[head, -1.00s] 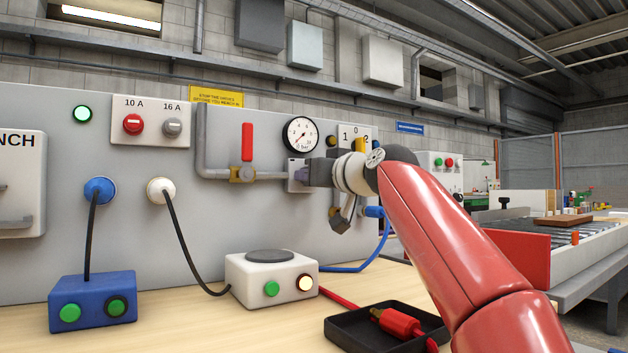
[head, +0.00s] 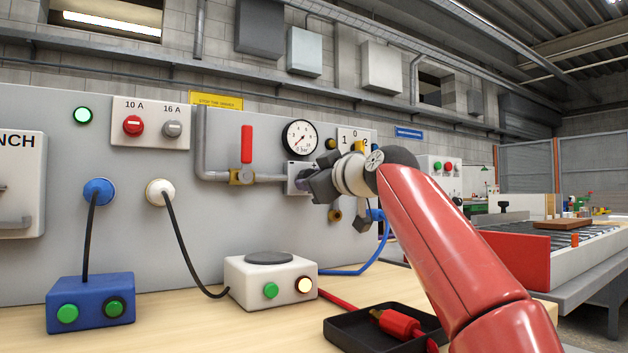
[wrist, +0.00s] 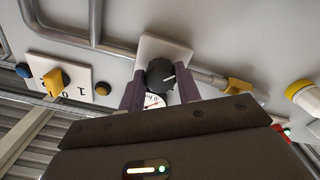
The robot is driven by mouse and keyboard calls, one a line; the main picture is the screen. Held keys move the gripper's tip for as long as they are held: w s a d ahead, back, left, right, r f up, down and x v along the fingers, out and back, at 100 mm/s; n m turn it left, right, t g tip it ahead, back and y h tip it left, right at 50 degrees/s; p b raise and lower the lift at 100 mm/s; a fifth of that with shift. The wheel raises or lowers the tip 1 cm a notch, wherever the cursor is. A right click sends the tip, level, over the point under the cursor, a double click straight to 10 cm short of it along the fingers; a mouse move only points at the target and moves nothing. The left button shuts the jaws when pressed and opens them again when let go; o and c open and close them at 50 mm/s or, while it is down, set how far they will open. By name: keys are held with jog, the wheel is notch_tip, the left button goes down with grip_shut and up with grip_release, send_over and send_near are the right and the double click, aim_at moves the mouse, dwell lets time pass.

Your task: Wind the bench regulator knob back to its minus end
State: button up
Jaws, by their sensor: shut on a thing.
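The regulator knob (wrist: 160,74) is black and round with a white pointer line, on a pale square plate (wrist: 172,47) fixed to the grey panel. In the wrist view my gripper (wrist: 159,88) has one finger on each side of the knob and is shut on it. In the head view my gripper (head: 309,184) is up against the regulator plate (head: 295,168) and hides most of the knob. The pressure gauge (head: 300,137) is just above, its needle pointing to the lower left. I cannot read the plate's end marks clearly.
A red-handled valve (head: 247,145) sits on the pipe left of the regulator. A 1-0-2 selector with a yellow handle (wrist: 56,79) is close beside my gripper. Below are a white button box (head: 268,280) and a black tray (head: 350,335) on the wooden bench.

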jog(key=shift+f, duration=0.1)
jog(key=o, duration=1)
jog(key=shift+c, duration=0.2)
jog(key=b+v, duration=0.3)
jog(key=v, duration=0.4)
jog(key=shift+s+d, duration=0.25)
jog(key=shift+s, duration=0.05)
